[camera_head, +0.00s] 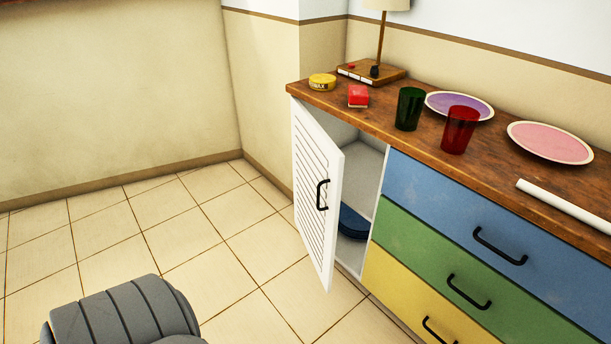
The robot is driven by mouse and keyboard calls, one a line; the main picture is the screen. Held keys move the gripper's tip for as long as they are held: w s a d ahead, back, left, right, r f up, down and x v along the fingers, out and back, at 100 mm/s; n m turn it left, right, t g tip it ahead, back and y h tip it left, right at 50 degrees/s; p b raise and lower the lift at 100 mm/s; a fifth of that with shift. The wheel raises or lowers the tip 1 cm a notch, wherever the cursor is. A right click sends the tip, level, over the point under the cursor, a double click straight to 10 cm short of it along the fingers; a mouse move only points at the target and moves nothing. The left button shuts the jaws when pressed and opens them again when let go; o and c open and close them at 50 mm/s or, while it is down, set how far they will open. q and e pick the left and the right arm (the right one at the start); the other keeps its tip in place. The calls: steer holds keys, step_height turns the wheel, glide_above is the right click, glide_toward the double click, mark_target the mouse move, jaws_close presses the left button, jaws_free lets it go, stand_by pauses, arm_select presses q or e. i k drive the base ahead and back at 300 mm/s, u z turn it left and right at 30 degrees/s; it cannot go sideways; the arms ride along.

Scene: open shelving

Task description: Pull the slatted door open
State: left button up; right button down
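The white slatted door (314,207) is on the left end of the wooden-topped cabinet. It is hinged at its left side and stands swung out from the cabinet, so part of the inside shows. Its black handle (322,195) is near the free edge, with nothing holding it. Inside the compartment (361,172) are pale grey walls and a dark blue object at the bottom, partly hidden by the door. Neither of my grippers is in view. A grey ribbed part at the bottom left looks like part of my own body.
The wooden top (400,147) carries a lamp (381,40), a yellow tin (322,82), a red box (358,96), a green cup (409,108), a red cup (459,130) and two plates. Blue, green and yellow drawers are shut at right. The tiled floor (150,230) is clear.

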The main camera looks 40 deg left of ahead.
mark_target(318, 162)
steer(key=z, duration=0.9)
steer(key=k, duration=0.15)
steer(key=u, duration=1.9)
